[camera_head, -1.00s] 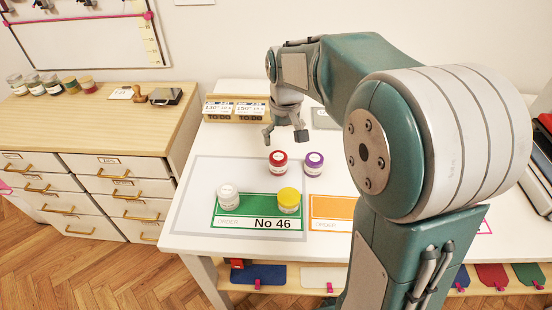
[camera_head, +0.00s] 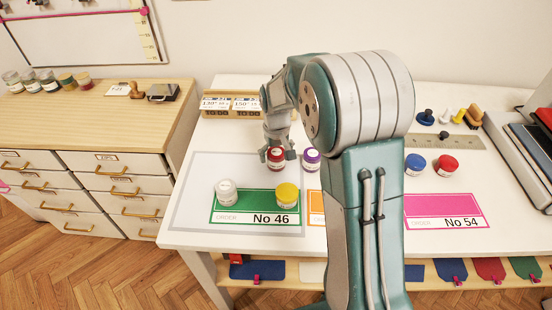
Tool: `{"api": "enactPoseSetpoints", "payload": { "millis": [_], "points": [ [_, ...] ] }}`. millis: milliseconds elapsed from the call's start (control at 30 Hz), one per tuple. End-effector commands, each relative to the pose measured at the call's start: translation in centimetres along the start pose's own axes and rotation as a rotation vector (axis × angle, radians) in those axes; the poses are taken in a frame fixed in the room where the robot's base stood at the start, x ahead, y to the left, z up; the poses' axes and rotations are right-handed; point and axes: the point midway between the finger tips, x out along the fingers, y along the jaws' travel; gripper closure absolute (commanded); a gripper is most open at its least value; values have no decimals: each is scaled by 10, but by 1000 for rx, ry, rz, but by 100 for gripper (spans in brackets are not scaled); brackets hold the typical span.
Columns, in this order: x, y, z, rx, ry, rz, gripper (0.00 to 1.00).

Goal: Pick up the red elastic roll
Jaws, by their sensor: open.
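A red elastic roll (camera_head: 276,159) with a white label on top stands on the white table, left of a purple roll (camera_head: 311,159). My gripper (camera_head: 279,156) is open and down at this red roll, with its fingers at either side of it. I cannot tell whether the fingers touch it. A second red roll (camera_head: 446,165) stands at the right, beside a blue roll (camera_head: 414,164).
A white roll (camera_head: 226,191) and a yellow roll (camera_head: 287,195) stand on the green order card No 46 (camera_head: 240,213). A pink card No 54 (camera_head: 450,211) lies at the right. Two label stands (camera_head: 230,104) are at the back left. My arm hides the table's middle.

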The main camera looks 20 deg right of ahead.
Motion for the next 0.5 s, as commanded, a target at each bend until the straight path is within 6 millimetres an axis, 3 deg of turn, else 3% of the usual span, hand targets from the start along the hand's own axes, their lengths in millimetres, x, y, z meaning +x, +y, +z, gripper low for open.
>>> {"api": "enactPoseSetpoints", "payload": {
  "millis": [133, 367, 500],
  "points": [
    [13, 0, 1, 0, 1, 1, 0],
    [14, 0, 1, 0, 2, 1, 0],
    [14, 0, 1, 0, 2, 1, 62]
  ]
}}
